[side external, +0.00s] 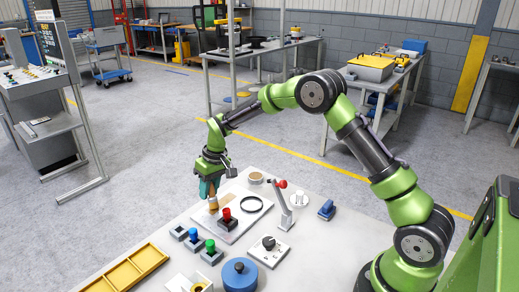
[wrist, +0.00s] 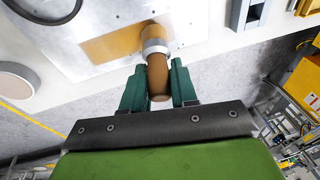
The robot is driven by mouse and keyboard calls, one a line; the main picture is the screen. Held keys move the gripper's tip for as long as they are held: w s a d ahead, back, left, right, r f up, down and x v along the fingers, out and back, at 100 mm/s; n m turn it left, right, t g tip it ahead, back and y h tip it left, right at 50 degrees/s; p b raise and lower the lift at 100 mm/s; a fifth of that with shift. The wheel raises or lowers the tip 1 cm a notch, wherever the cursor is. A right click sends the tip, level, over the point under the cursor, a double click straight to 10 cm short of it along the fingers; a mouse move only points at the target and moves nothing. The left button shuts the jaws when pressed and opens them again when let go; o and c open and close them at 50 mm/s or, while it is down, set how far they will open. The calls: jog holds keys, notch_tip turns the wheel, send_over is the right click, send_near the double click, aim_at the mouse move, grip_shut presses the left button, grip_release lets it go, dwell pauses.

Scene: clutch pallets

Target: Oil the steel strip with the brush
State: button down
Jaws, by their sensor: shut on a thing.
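My gripper (wrist: 158,85) has green fingers shut on the brown handle of the brush (wrist: 158,78). The brush has a grey metal collar, and its tan head points away from the gripper. In the side external view, my gripper (side external: 210,190) holds the brush (side external: 213,204) roughly upright over the left part of a pale plate (side external: 233,233). A tan, golden-looking strip (wrist: 108,44) lies on this plate, and the brush head overlaps its end in the wrist view. I cannot tell whether the bristles touch it. The strip is partly hidden in the side external view.
A red-knobbed block (side external: 227,216) and a black ring (side external: 251,204) are close to the brush. Blue-topped (side external: 193,236) and green-topped (side external: 210,248) blocks stand nearer the front. A red-tipped lever (side external: 286,207) stands to the right. A yellow tray (side external: 130,270) lies front left.

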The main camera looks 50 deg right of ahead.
jog(key=shift+a, duration=0.9)
jog(key=shift+d+r, duration=0.1)
jog(key=shift+d, duration=1.5)
jog(key=shift+a, duration=1.6)
jog(key=shift+d, duration=1.6)
jog(key=shift+a, duration=1.6)
jog(key=shift+d, duration=1.65)
